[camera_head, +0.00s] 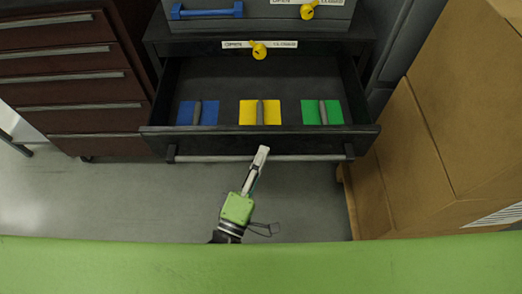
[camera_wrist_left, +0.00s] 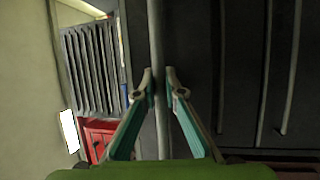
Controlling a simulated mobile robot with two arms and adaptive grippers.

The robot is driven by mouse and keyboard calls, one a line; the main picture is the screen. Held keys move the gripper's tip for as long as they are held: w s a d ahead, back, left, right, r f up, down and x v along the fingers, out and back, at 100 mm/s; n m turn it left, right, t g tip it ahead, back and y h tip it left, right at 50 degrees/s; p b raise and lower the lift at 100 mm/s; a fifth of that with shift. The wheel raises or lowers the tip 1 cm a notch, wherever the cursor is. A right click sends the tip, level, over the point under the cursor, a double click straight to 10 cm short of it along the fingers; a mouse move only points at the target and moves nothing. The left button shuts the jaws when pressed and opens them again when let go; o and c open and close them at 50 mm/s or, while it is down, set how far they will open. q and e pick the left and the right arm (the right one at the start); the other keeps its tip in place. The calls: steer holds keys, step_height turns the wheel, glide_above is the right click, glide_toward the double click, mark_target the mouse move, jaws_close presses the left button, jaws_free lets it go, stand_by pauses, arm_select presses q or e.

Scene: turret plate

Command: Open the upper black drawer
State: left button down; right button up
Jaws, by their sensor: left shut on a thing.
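The upper black drawer (camera_head: 225,143) is pulled well out of its dark cabinet (camera_head: 166,40) in the head view. Its long grey bar handle (camera_head: 212,158) runs across the front. My left gripper (camera_head: 262,152) is at the middle of this handle. In the left wrist view its two teal fingers (camera_wrist_left: 159,85) stand on either side of the bar (camera_wrist_left: 157,40), with the tips close against it. The gripper is shut on the handle. My right gripper does not show in either view.
Blue (camera_head: 184,112), yellow (camera_head: 246,112) and green (camera_head: 310,112) pads with grey pieces lie in the drawer. Yellow knobs (camera_head: 258,51) are above. Brown drawers (camera_head: 70,75) stand left, cardboard boxes (camera_head: 440,120) right. Grey floor (camera_head: 130,200) is clear in front.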

arm_select(q)
steer(key=c, duration=2.4)
jaws_free()
steer(key=shift+o, duration=0.2)
steer(key=shift+s, duration=0.15)
steer(key=v, duration=1.2)
